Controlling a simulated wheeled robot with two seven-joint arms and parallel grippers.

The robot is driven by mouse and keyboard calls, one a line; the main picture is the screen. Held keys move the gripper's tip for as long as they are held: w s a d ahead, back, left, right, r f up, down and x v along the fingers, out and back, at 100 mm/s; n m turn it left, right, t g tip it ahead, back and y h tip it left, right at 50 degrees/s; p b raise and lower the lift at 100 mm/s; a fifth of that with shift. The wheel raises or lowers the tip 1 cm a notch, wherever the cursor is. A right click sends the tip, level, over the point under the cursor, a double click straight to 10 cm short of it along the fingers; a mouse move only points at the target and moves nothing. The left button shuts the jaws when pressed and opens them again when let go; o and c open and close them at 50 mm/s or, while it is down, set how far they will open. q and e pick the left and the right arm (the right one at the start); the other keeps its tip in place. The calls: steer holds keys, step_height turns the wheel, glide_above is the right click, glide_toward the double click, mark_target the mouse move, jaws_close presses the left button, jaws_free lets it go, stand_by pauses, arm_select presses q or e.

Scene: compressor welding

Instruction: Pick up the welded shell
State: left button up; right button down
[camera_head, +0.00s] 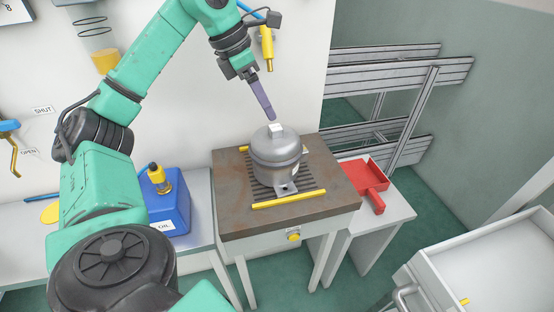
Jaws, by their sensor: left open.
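The welded shell (276,160) is a grey metal compressor body with a domed top and a small pale block on it. It stands upright on the slatted middle of the brown welding table (230,213). My left arm comes in from the left and reaches over the table. My left gripper (271,116) points down just above the shell's top, close to the pale block. Its fingers overlap in this view, so the gap between them is hard to see. Whether they touch the block cannot be told. My right gripper is not in view.
Yellow bars (289,199) edge the slats. A blue oil box (170,207) stands on the bench at left. A red tray (364,181) lies on the white side table at right. A white cart (490,262) stands at the lower right. Metal rails (400,77) stand behind.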

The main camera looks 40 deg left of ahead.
mark_target(277, 126)
arm_select(q)
steer(key=x, duration=0.6)
steer(key=shift+w+f, duration=0.2)
steer(key=shift+f, duration=0.15)
jaws_close()
steer(key=shift+r, duration=0.15)
stand_by(0.8)
